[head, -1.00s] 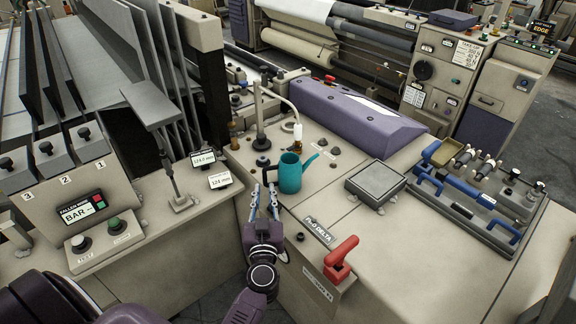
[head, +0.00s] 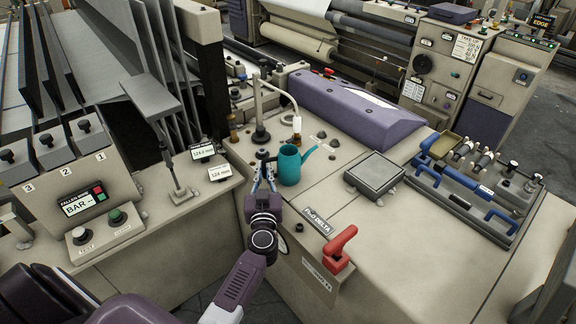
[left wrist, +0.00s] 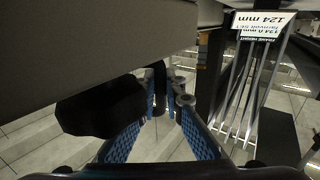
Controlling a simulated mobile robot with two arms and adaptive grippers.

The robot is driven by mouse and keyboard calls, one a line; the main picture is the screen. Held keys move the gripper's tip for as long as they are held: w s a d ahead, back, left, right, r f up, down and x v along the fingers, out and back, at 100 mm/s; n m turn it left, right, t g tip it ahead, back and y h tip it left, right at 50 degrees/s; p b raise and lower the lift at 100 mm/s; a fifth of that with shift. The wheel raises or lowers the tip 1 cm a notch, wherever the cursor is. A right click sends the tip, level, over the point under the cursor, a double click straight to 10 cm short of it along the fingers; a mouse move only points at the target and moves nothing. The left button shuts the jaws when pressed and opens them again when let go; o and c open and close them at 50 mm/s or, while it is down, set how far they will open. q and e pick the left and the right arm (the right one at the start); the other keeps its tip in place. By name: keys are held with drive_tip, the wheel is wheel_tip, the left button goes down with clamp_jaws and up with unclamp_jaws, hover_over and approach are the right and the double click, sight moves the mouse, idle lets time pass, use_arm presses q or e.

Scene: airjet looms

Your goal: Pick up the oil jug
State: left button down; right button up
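The teal oil jug (head: 289,167) stands upright on the beige loom top, its spout pointing to the upper right. Its dark handle is on the left side. My left gripper (head: 264,168) comes from below at the loom's front edge, with its blue fingers drawn together on the handle. In the left wrist view the fingertips (left wrist: 163,90) lie close together with a dark piece between them. The jug's body cannot be made out there. My right gripper is not in view.
A stand with a bent tube (head: 260,115) rises just behind the jug. A purple cover (head: 350,112) lies behind it. A grey square pad (head: 375,177), a tool tray (head: 470,190) and a red lever (head: 339,248) are to the right. Small displays (head: 211,165) are to the left.

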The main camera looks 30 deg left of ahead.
use_arm(q)
drive_tip(key=shift+r, duration=0.1)
drive_tip(key=shift+r+p, duration=0.4)
drive_tip(key=shift+r, duration=0.1)
wheel_tip(320, 180, up, 19)
drive_tip(key=p, duration=1.2)
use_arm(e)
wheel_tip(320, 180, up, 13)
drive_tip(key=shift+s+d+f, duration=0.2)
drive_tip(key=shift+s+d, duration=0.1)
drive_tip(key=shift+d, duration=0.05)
